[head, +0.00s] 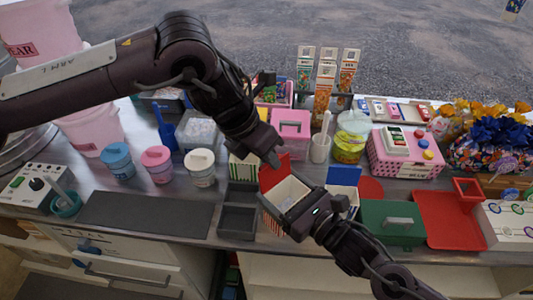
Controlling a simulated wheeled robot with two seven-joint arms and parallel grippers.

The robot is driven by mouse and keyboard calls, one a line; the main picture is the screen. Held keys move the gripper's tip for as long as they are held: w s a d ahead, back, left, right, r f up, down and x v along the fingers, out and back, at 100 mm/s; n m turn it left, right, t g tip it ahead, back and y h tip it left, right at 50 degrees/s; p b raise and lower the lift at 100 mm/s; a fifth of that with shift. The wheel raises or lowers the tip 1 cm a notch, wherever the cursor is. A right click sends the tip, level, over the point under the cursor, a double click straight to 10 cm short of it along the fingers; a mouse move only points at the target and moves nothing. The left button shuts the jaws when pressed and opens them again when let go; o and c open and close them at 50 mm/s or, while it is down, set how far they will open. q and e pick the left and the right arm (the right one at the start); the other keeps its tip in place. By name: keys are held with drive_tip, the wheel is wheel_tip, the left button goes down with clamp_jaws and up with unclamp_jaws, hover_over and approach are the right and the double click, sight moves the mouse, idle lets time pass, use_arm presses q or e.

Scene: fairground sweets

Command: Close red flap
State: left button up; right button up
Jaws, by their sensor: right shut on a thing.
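The red flap (275,172) stands up at the far left edge of an open carton (290,193) with a pale inside and red-striped sides. My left gripper (272,156) is just above and behind the red flap, pointing down; its finger gap is not clear, and I cannot tell if it touches the flap. My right gripper (312,212) is shut on the carton at its near right side and hides part of it.
A blue flap (343,176) stands behind my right gripper. A dark grey divided tray (238,222) is left of the carton. A dark mat (145,213) is bare at left.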

use_arm(q)
drive_tip(key=shift+w+a, duration=0.1)
clamp_jaws()
drive_tip(key=shift+s+d+t+y, duration=0.2)
drive_tip(key=shift+s+t+y, duration=0.05)
drive_tip(key=shift+t+y, duration=0.15)
drive_tip(key=s+d+m+t+y, duration=0.2)
drive_tip(key=s+d+t+y, duration=0.2)
drive_tip(key=t, duration=0.2)
drive_tip(key=shift+s+f+y, duration=0.3)
drive_tip(key=shift+y, duration=0.1)
idle(0.3)
drive_tip(key=shift+w+a, duration=0.1)
idle(0.4)
